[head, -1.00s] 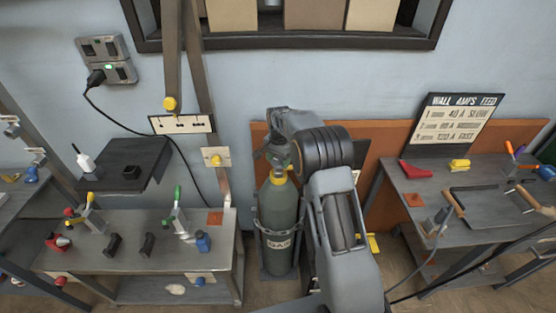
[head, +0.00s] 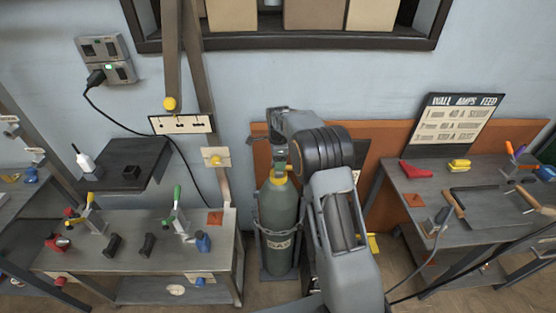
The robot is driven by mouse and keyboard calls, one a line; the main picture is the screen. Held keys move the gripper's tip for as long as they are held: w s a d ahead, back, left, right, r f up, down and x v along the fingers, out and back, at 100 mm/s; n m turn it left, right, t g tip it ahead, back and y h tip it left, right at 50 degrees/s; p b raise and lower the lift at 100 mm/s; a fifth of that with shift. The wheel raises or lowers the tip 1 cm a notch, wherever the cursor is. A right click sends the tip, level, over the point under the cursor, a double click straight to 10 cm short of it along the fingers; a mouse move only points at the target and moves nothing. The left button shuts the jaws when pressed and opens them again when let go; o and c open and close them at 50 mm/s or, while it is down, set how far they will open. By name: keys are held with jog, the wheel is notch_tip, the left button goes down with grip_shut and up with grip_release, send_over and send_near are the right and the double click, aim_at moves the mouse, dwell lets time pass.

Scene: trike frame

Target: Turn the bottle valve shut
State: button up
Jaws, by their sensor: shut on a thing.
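A dark green gas bottle (head: 278,213) stands upright in a bracket by the wall, at the middle of the head view. It has a yellow collar and a label on its front. My gripper (head: 280,148) points down at the bottle's top from above and is shut on the bottle valve. The valve is mostly hidden by the gripper, so its turned position cannot be told. My arm comes from the lower right and bends over beside the bottle.
A metal bench (head: 150,253) with clamps stands on the left. A small dark shelf (head: 125,160) is above it. A work table (head: 420,215) with tools and a lettered sign (head: 458,122) is on the right. A cable hangs from the wall socket (head: 107,60).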

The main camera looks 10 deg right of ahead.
jog(key=shift+w+r+m, duration=0.1)
jog(key=shift+r+m, duration=0.05)
jog(key=shift+m, duration=0.55)
jog(key=o, duration=0.9)
notch_tip(320, 180, up, 14)
jog(key=shift+f, duration=0.15)
dwell(0.4)
